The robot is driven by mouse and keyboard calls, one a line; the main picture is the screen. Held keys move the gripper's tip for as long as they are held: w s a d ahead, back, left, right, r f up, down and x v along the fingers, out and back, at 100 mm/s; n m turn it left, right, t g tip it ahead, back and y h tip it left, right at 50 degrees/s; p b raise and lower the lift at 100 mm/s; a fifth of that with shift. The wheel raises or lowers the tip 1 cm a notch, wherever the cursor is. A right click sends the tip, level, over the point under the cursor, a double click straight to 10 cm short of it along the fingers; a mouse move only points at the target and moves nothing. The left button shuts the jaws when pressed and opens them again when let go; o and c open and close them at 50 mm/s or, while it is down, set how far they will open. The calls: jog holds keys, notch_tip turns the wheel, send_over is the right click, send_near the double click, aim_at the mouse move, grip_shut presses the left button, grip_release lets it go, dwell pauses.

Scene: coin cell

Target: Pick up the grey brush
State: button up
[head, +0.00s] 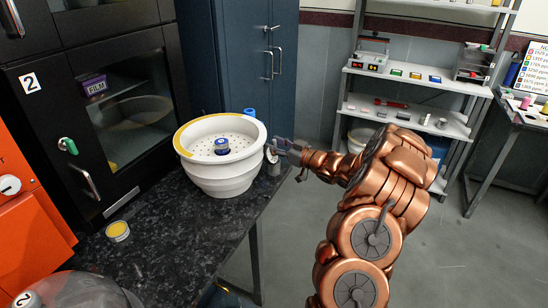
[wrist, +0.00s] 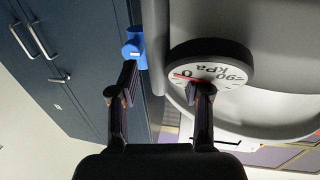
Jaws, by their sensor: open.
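I cannot make out a grey brush clearly in either view. My gripper (head: 278,148) is open at the right side of a large white pot (head: 222,180) on the dark counter. In the wrist view, the two fingers of my gripper (wrist: 165,78) stand apart with nothing seen held between them. A round pressure gauge marked kPa (wrist: 232,72) is close to the right finger, which overlaps its face. A blue piece (wrist: 134,48) shows beyond the left finger's tip. Below my gripper in the head view is a small grey cylindrical object (head: 273,168), partly hidden.
The speckled counter (head: 150,245) has bare room in front of the pot. A small yellow-topped tin (head: 118,231) stands at left. A black glass-fronted cabinet (head: 125,110) and blue cabinet (head: 232,50) stand behind. Shelves (head: 420,85) are at the back right.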

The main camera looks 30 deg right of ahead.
jog(key=shift+w, duration=0.25)
grip_shut()
dwell(0.3)
jog(key=shift+r, duration=0.1)
notch_tip(320, 180, up, 10)
jog(key=shift+f+b, duration=0.1)
jog(key=shift+b, duration=0.25)
